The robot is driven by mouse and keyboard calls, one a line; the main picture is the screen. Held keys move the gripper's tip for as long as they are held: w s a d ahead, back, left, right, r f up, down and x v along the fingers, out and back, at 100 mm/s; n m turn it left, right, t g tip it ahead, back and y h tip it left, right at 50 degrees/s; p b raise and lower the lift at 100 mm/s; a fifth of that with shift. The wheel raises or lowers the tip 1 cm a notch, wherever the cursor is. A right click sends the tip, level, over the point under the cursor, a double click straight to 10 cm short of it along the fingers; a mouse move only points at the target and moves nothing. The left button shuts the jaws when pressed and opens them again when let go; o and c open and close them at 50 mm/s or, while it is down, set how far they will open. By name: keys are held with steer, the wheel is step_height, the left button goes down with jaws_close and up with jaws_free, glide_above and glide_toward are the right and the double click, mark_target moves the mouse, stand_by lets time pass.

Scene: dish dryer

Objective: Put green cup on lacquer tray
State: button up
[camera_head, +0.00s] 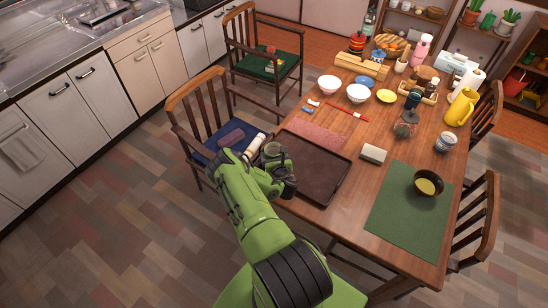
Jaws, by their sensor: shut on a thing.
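The lacquer tray (318,172) is a dark brown, flat rectangular tray lying on the near left part of the wooden table. My green arm reaches up from the bottom, and my gripper (279,165) is at the tray's left side. It is shut on a small, dull greenish round cup (272,149), whose rim shows at the far side of the jaws. The cup looks upright over the tray's left edge area; its lower part is hidden by the gripper, so I cannot tell whether it touches the tray.
A grey-white block (373,153) lies right of the tray. A green placemat (405,220) with a dark bowl (428,184) is further right. A pink mat (315,134) and red chopsticks (347,110) lie behind the tray. A chair (205,115) with a blue seat stands close left.

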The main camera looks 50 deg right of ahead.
steer(key=shift+f, duration=0.2)
steer(key=o, duration=1.2)
steer(key=shift+r, duration=0.1)
